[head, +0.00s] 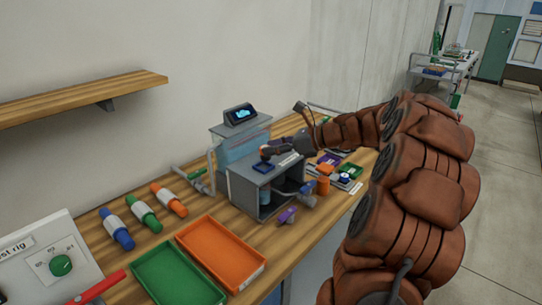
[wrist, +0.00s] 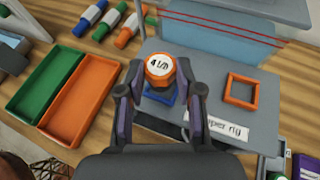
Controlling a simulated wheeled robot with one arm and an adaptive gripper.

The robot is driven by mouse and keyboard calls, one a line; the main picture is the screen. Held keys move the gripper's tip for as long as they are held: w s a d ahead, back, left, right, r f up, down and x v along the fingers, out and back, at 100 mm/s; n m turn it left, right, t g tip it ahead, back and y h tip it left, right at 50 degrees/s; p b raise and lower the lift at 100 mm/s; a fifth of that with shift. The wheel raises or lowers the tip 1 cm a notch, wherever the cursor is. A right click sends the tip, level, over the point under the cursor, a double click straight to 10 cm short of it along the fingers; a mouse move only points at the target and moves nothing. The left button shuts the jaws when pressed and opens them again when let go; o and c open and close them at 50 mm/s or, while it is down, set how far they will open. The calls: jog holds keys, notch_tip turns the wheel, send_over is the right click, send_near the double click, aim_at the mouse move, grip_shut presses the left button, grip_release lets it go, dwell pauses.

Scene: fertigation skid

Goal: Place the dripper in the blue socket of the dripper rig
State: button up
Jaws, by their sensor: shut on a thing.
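The dripper (wrist: 160,68) is a round orange cap with a white top label that seems to read 4 l/h. My gripper (wrist: 160,88) is shut on it, one dark finger on each side. In the head view my gripper (head: 270,151) holds the dripper (head: 265,153) over the grey dripper rig (head: 243,178). The blue socket (wrist: 152,97) is a square frame on the rig's top, partly hidden behind the dripper and fingers; it also shows in the head view (head: 261,168). I cannot tell whether the dripper touches it.
An orange square socket (wrist: 240,91) is on the rig to the right. A clear water tank (head: 240,140) stands behind. Green (head: 165,278) and orange (head: 222,250) trays lie on the bench to the left, near blue, green and orange cylinders (head: 143,215). A wooden shelf (head: 80,98) overhangs the left.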

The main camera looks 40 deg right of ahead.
aim_at(271, 166)
jog(key=f, duration=0.1)
jog(key=w+f, duration=0.1)
jog(key=shift+a+f+p, duration=0.15)
jog(key=shift+f+p, duration=0.15)
jog(key=shift+f, duration=0.55)
jog(key=shift+f, duration=0.1)
jog(key=o, duration=0.8)
jog(key=shift+o, duration=0.2)
jog(key=b+v, duration=0.1)
jog(key=v, duration=1.1)
